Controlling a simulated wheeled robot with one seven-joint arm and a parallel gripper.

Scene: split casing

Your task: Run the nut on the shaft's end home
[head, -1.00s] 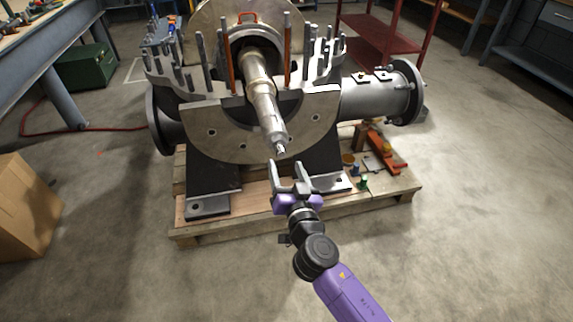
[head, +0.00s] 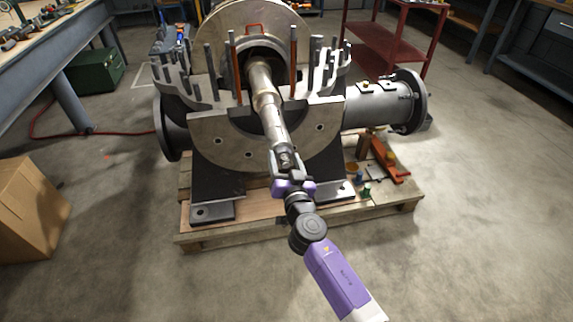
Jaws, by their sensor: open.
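The shaft (head: 272,115) lies in the open lower half of the casing (head: 221,141) and sticks out toward me, sloping down in the picture. The nut (head: 285,157) shows small at the shaft's near end. My gripper (head: 286,165) is at that end, with its fingers open, one on each side of the nut. Whether the fingers touch the nut I cannot tell. How far the nut sits on the thread is too small to see.
The casing stands on a wooden pallet (head: 240,240). Upright studs ring its flange. A pipe (head: 372,107) juts out at the right. An orange tool (head: 390,163) and small pots lie on the pallet's right side. A cardboard box (head: 35,207) stands at left. The floor in front is clear.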

